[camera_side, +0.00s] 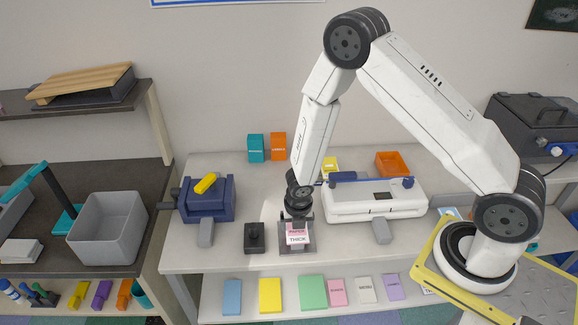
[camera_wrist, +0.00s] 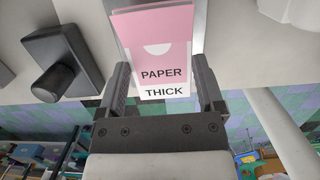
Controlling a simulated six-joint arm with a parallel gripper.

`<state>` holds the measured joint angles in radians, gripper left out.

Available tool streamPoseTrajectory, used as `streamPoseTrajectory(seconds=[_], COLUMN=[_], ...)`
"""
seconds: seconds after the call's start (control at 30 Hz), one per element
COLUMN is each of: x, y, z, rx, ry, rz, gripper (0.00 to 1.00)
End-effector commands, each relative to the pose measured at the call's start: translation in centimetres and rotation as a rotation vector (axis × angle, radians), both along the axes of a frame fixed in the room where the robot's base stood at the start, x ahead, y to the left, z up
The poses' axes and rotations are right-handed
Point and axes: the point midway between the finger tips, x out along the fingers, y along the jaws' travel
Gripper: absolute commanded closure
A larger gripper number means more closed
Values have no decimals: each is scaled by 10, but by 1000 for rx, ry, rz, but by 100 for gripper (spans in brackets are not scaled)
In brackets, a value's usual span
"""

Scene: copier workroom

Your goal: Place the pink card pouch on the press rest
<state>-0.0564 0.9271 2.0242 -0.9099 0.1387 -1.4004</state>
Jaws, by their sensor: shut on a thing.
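The pink card pouch (camera_side: 297,231) is in my gripper (camera_side: 298,220) at the front of the white table. In the wrist view the pouch (camera_wrist: 160,32) is between the two dark fingers (camera_wrist: 160,66), showing the word PAPER and a white strip reading THICK. A small grey plate (camera_side: 310,248) lies under and around the pouch in the side view; it looks like the press rest. The pouch's lower edge is right over it, and I cannot tell whether they touch.
A black block with a knob (camera_side: 254,238) stands just left of the pouch. A blue press-like machine (camera_side: 210,205) is farther left, and a white machine (camera_side: 375,204) is at the right. Coloured packs (camera_side: 313,291) stand on the lower shelf. A grey bin (camera_side: 105,240) is at far left.

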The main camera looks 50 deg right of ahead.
Motion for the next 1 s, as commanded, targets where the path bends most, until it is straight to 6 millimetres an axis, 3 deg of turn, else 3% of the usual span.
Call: streamPoseTrajectory(seconds=[0.27,0.3,0.33,0.73,1.0], x=[0,0,0,0,-1], y=[0,0,0,0,1], z=[-4,-5,-4,-2,9], rx=[0,0,0,-1,0], ry=[0,0,0,-1,-2], rz=[1,0,0,-1,-2], gripper=[69,10,1,0,0])
